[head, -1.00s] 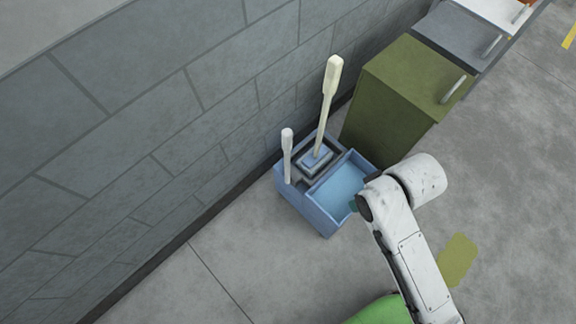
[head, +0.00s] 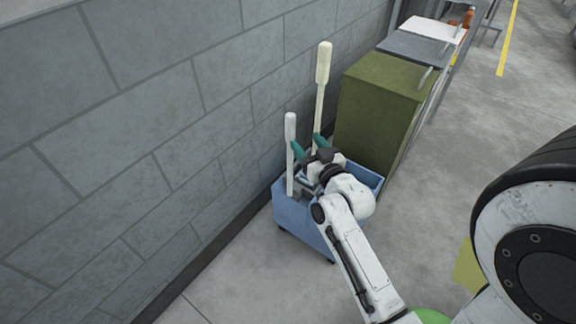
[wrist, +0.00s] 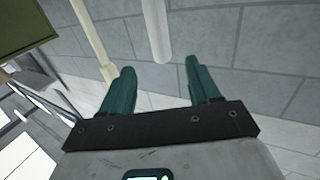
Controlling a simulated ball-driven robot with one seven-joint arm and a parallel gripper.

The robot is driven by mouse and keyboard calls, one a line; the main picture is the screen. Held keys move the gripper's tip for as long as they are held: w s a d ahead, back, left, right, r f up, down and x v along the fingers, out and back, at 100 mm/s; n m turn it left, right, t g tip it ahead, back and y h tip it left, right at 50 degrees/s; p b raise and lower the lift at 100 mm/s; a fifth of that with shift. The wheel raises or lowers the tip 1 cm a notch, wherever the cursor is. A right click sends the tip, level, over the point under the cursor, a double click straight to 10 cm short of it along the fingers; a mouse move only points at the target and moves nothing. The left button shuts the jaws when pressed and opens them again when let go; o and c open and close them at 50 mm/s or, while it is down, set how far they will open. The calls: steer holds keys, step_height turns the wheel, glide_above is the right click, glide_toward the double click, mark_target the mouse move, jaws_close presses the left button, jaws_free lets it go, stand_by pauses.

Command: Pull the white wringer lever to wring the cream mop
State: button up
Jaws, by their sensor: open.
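The white wringer lever (head: 290,135) stands upright at the left side of the blue mop bucket (head: 288,212). The cream mop (head: 322,85) stands in the bucket, its handle to the right of the lever. My gripper (head: 308,146) is open and empty above the bucket, its teal fingers spread. In the wrist view the lever (wrist: 156,28) lines up with the gap between my fingertips (wrist: 161,66) and seems just beyond them; contact is not clear. The mop handle (wrist: 93,45) is outside the left finger. My arm hides much of the bucket and the wringer.
A grey block wall (head: 150,130) runs behind the bucket. An olive-green cabinet (head: 375,110) stands close to the bucket's right, with a grey cabinet (head: 412,47) and a white top (head: 432,27) beyond. Open concrete floor (head: 435,165) lies to the right.

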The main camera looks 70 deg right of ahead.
mark_target(293, 125)
steer(key=x, duration=1)
steer(key=shift+w+d, duration=0.25)
